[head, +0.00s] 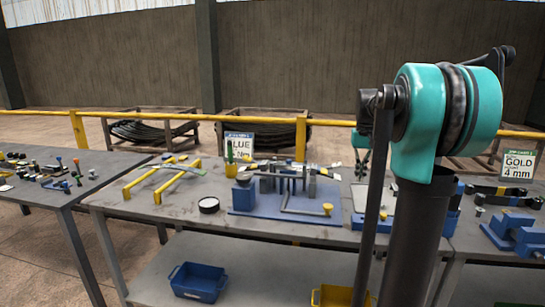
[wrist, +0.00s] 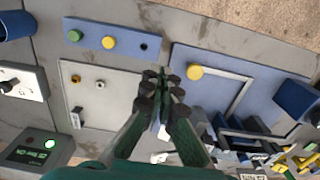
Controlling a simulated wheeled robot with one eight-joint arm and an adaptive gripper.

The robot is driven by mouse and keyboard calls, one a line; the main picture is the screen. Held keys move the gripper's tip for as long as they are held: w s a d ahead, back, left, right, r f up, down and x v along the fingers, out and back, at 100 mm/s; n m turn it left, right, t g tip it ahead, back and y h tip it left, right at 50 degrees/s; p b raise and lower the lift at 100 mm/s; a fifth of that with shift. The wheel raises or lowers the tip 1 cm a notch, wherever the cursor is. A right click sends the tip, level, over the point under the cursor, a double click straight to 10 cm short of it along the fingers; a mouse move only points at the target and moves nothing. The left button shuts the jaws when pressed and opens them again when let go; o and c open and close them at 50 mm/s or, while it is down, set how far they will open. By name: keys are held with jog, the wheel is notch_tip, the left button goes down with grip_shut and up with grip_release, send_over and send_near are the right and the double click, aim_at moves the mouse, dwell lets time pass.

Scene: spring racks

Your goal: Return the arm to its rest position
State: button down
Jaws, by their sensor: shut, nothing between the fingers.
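My gripper (wrist: 163,92) shows in the wrist view with its green fingers and dark tips close together, shut and empty. It hangs above the worktable, over a light grey plate (wrist: 88,110) with small brass and silver fittings. In the head view, my arm's dark links and teal joint fill the right side. They hide part of the table, and a small teal part shows behind them.
The worktable (head: 130,206) holds a blue fixture (head: 260,205), yellow rails (head: 150,184) and a round black-rimmed dish (head: 209,205). A blue bin (head: 198,283) sits on the lower shelf. In the wrist view, a blue strip (wrist: 125,40) and dark display box (wrist: 40,150) lie near my gripper.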

jog(key=s+a+f+n+t, duration=0.1)
jog(key=s+a+f, duration=0.4)
jog(key=s+f, duration=0.7)
jog(key=s+a+f+n+t, duration=0.1)
jog(key=s+a+f+t, duration=0.2)
jog(key=s+f, duration=1)
jog(key=s+a, duration=0.1)
jog(key=a, duration=0.2)
jog(key=shift+s, duration=0.1)
